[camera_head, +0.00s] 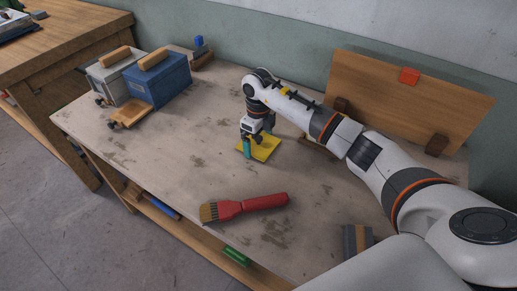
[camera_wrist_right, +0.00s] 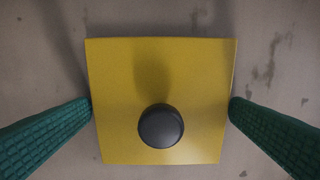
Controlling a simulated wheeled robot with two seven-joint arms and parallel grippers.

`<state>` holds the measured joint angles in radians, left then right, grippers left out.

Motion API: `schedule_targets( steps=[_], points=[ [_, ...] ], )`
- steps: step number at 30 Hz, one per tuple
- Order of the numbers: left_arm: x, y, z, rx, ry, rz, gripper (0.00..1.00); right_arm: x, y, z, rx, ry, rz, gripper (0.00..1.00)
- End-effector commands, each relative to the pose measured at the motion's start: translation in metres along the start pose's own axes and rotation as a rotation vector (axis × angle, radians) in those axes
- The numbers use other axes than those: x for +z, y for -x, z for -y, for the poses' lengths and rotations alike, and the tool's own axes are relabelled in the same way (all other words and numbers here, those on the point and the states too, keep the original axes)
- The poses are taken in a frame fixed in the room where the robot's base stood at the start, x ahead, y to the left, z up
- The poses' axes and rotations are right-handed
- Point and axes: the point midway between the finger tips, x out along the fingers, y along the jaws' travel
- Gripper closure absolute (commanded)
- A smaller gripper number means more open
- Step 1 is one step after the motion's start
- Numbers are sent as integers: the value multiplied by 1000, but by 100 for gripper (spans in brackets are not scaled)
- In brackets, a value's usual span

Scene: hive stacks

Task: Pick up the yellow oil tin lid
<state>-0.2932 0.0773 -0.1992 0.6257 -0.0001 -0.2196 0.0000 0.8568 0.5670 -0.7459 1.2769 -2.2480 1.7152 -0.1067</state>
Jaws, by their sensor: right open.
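The yellow oil tin lid (camera_head: 262,149) lies flat on the worktable, a square plate partly covered by my right gripper in the head view. In the right wrist view the lid (camera_wrist_right: 205,75) fills the middle, with a round dark knob (camera_wrist_right: 161,126) on top. My right gripper (camera_head: 256,147) is above the lid, pointing down. In the right wrist view its green fingers (camera_wrist_right: 161,108) stand open on either side of the lid, tips close to its left and right edges. I cannot tell whether they touch. My left gripper is not in view.
A red-handled brush (camera_head: 245,206) lies in front of the lid. A blue box (camera_head: 160,82) and a grey box (camera_head: 104,80) with wooden tops stand at the back left. A wooden board (camera_head: 410,100) stands behind my right arm. A grey and brown block (camera_head: 356,241) sits near the front right.

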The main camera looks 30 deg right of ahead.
Motion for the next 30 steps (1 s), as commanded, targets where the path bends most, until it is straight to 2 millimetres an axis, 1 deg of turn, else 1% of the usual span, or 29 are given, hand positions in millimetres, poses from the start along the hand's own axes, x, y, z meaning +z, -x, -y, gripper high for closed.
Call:
schedule_targets(
  steps=[6, 11, 12, 17, 20, 23, 30],
  points=[
    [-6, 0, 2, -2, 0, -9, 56, 0, 0, 0, 1, 0, -1, 0],
    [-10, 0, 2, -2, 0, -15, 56, 0, 0, 0, 0, -1, -1, 26],
    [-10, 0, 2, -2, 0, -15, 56, 0, 0, 0, 1, -1, -1, 29],
    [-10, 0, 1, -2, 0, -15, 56, 0, 0, 0, 1, -1, -1, 29],
    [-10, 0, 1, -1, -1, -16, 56, -1, 4, 0, 1, 0, -3, 29],
    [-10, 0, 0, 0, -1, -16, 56, -1, 16, -1, 3, -1, -4, 29],
    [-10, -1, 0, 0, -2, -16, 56, -1, 65, -1, 4, -1, -5, 29]
  ],
)
